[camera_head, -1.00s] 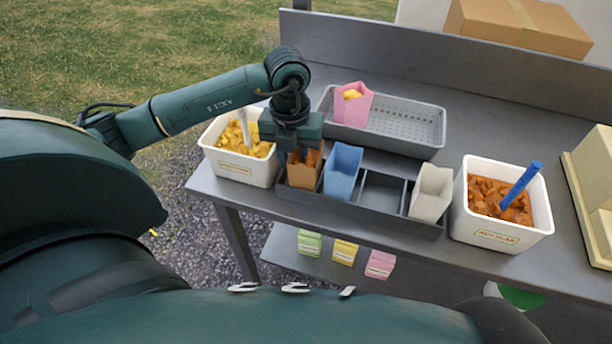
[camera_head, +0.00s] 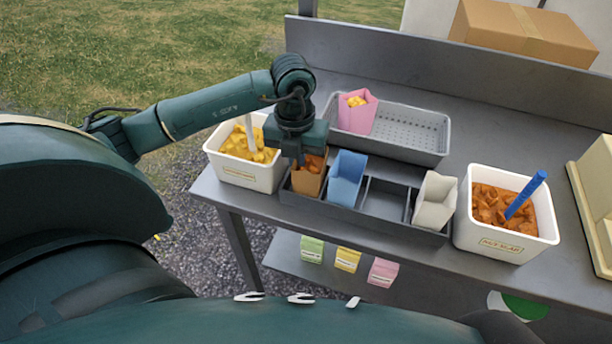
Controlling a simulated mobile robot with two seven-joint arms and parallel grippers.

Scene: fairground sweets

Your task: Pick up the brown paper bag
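The brown paper bag (camera_head: 307,182) stands upright in the left end compartment of a dark grey rack (camera_head: 399,227). Orange-brown pieces show in its open top. My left gripper (camera_head: 302,157) points down right at the bag's top, and its body covers the bag's back edge. A dark finger shows at the bag's mouth; the other finger is hidden, so I cannot tell whether it grips the bag. My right gripper is not in view.
A blue bag (camera_head: 346,180) stands close right of the brown one, a white bag (camera_head: 434,203) further along. A yellow-filled tub (camera_head: 243,172) is close left. Behind is a grey tray (camera_head: 418,130) with a pink bag (camera_head: 356,115). A brown-filled tub (camera_head: 497,240) stands right.

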